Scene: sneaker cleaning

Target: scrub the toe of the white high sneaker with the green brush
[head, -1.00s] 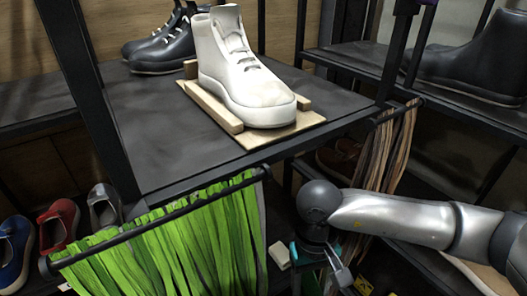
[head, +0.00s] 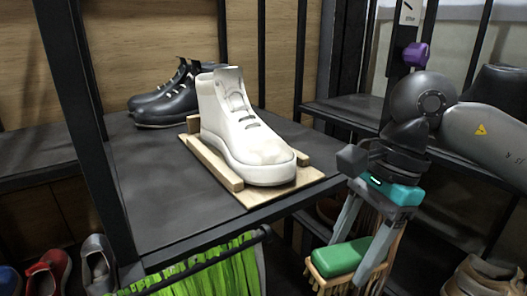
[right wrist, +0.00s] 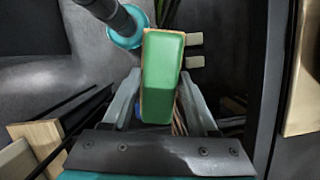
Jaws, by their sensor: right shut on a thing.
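The white high sneaker (head: 241,132) stands upright on a wooden board with side rails (head: 285,191) on the dark shelf. Its toe points to the front right. My right gripper (head: 350,255) is right of and lower than the sneaker, in front of the shelf's edge, apart from the shoe. It is shut on the green brush (head: 342,258), which has a green top and brown bristles hanging down. In the right wrist view the brush (right wrist: 162,80) lies between the two fingers. My left gripper is not in view.
The dark shelf (head: 165,190) has free room left of the board. Black shoes (head: 172,100) stand behind the sneaker. Black posts (head: 85,120) rise at the shelf's corners. A green curtain (head: 205,275) hangs below the front edge, with several shoes at lower left. A purple object (head: 416,55) is upper right.

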